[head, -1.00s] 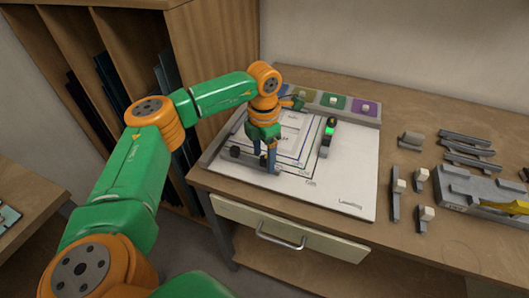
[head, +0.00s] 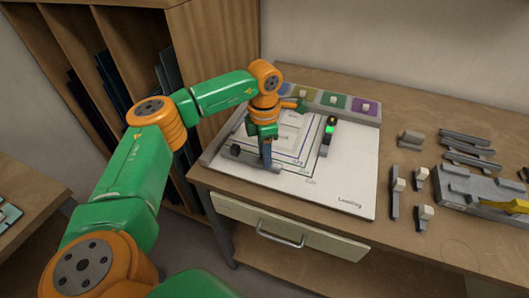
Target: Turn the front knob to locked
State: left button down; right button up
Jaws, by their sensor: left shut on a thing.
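My left gripper (head: 267,168) points down over the front edge of the white board (head: 340,185). Its fingers line up one behind the other in the head view. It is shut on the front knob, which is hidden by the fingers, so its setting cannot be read. The grey front bar (head: 272,171) runs along the board's front left, with a dark round piece (head: 235,150) at its left part. My right gripper is not in view.
A grey bar with a green light (head: 330,130) stands on the board's right side. Coloured squares with pale knobs (head: 335,100) line the back. Grey clamps (head: 397,190) and a grey block (head: 475,190) lie on the table to the right. A drawer (head: 285,230) is below.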

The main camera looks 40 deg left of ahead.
pick_arm(q)
jog(key=m, duration=0.7)
jog(key=shift+w+a, duration=0.1)
jog(key=shift+w, duration=0.05)
jog(key=m, duration=0.3)
jog(key=shift+m, duration=0.4)
jog(key=shift+w+m, duration=0.1)
jog(key=shift+m, duration=2)
jog(key=shift+c, duration=2.3)
grip_release()
jog(key=shift+r, duration=0.1)
notch_tip(320, 180, up, 7)
jog(key=shift+b, duration=0.5)
